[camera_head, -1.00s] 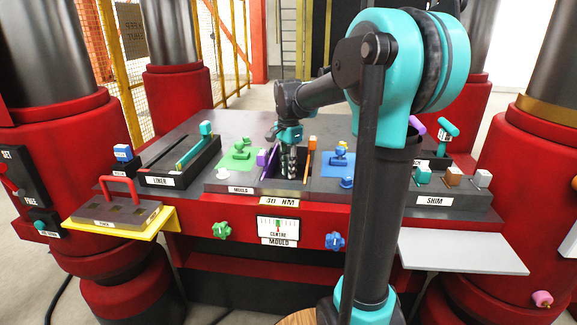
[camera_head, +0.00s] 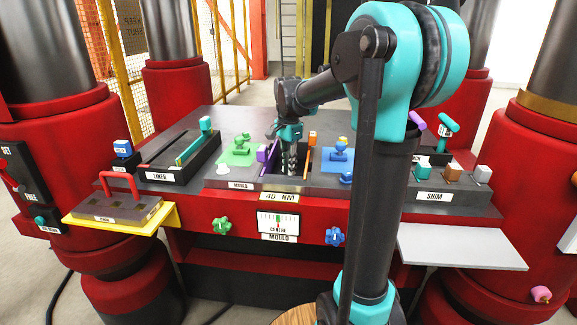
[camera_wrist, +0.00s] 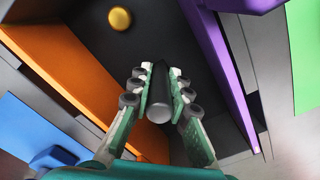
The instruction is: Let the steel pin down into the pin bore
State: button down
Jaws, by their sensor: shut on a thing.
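My gripper (camera_head: 289,160) is low over the dark recess between the purple and orange plates in the table's middle. In the wrist view my gripper (camera_wrist: 160,90) is shut on the steel pin (camera_wrist: 160,112), a dark cylinder with a paler grey round end. The pin lies between the two green fingers with their grey pads. It cannot be made out clearly in the head view. I cannot make out the pin bore in either view, nor tell whether the pin's far end is in it.
The orange plate (camera_wrist: 72,75) and purple plate (camera_wrist: 215,60) flank the fingers closely. A gold disc (camera_wrist: 120,18) sits on the dark floor. Green (camera_head: 240,153) and blue (camera_head: 337,155) pads lie on either side. A black tray (camera_head: 180,160) stands left.

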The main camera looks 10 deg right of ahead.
jog(key=c, duration=1.3)
grip_release()
jog(key=shift+c, duration=0.2)
notch_tip(320, 180, up, 19)
